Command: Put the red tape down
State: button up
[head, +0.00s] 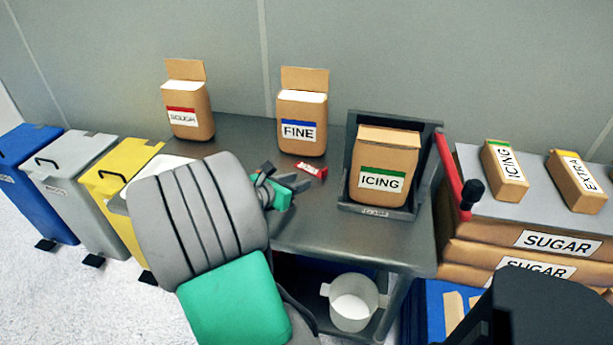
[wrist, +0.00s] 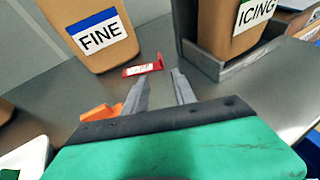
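The red tape (head: 312,169), a small red piece with a white label, lies on the dark grey table in front of the FINE bag. It also shows in the wrist view (wrist: 147,67), just beyond my fingertips. My gripper (head: 303,182) is low over the table, close to the tape on its near side. In the wrist view its two grey fingers (wrist: 160,74) stand apart with nothing between them. The tape appears clear of the fingers; whether a fingertip touches it I cannot tell.
The FINE bag (head: 301,116) stands behind the tape, the ROUGH bag (head: 188,108) at left. The ICING bag (head: 385,158) sits in a grey scale (head: 428,150) at right. An orange piece (wrist: 100,112) shows left of my fingers. Bins stand left of the table (head: 335,235).

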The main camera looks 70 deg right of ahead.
jog(key=p, duration=0.3)
send_near(324, 169)
jog(key=shift+s+d, duration=0.25)
jog(key=shift+d, duration=0.45)
jog(key=x, duration=1)
jog(key=shift+w+f, duration=0.1)
jog(key=shift+f, duration=0.2)
jog(key=shift+a, duration=0.1)
grip_shut()
jog(key=shift+r, duration=0.1)
